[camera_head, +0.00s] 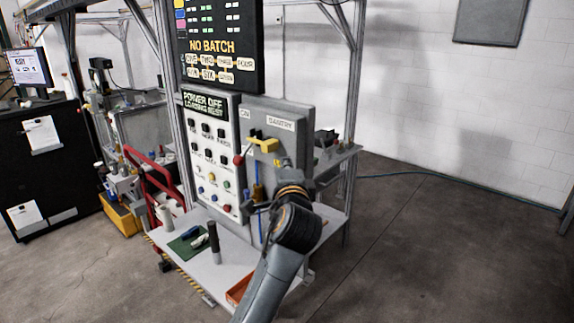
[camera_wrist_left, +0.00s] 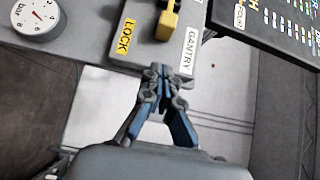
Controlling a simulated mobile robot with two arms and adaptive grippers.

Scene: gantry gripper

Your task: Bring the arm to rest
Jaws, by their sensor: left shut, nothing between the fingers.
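My left arm rises from the bottom of the head view, and its gripper (camera_head: 257,203) is in front of the lower part of the grey gantry panel (camera_head: 300,118). The wrist hides part of that panel. In the left wrist view, the gripper (camera_wrist_left: 160,78) has its blue-padded fingers together with nothing between them. It points towards the panel's edge, near the LOCK label (camera_wrist_left: 124,37) and the GANTRY label (camera_wrist_left: 190,51). A yellow handle (camera_head: 263,144) on the panel is above the gripper in the head view. My right gripper is not in view.
A white control panel (camera_head: 202,128) with knobs and buttons stands left of the gantry panel, under a NO BATCH screen (camera_head: 222,48). A shelf (camera_head: 190,264) below holds a green mat (camera_head: 188,243), a dark cylinder (camera_head: 213,238) and an orange bin (camera_head: 238,288). The floor (camera_head: 430,250) at right is clear.

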